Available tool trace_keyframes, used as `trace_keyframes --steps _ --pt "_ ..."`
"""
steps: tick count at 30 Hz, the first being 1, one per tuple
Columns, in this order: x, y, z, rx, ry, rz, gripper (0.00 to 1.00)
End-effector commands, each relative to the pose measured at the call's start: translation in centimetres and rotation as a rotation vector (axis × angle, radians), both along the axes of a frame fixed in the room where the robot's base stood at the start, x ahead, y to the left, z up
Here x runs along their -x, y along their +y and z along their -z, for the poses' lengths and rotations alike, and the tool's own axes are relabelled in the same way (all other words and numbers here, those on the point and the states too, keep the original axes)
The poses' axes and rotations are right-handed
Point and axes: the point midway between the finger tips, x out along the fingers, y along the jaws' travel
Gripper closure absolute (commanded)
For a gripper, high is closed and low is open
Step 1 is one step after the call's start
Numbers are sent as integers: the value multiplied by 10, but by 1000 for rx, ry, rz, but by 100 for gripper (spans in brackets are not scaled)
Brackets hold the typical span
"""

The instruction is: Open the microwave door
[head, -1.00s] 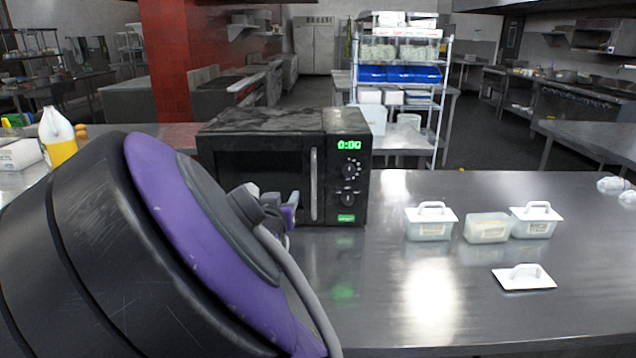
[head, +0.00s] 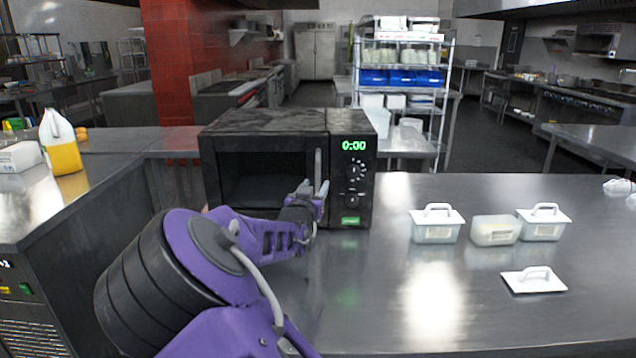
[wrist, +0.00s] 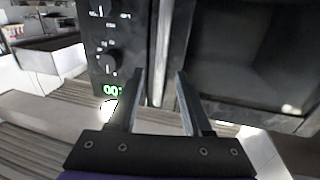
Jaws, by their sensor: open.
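The black microwave (head: 262,122) stands on the steel counter, with a green display reading 0:00. Its door looks closed in the head view, and the dark interior shows through the window area. The upright silver handle (head: 318,163) is at the right edge of the door; my gripper hides its lower part. My gripper (head: 317,188) is open in front of the handle's lower end. In the wrist view, the handle (wrist: 160,45) appears between the two open fingertips (wrist: 160,75), nearer the left one. I cannot tell whether either finger touches it.
Several white-lidded containers (head: 437,230) and a loose lid (head: 533,286) sit right of the microwave. A yellow jug (head: 62,150) stands on the left counter. The counter just in front of the microwave's right side is clear.

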Motion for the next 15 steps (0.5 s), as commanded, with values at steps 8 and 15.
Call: trace_keyframes --steps 8,15 --pt "-36 -7 0 1 0 0 50" --pt "-41 -8 0 1 1 -1 50"
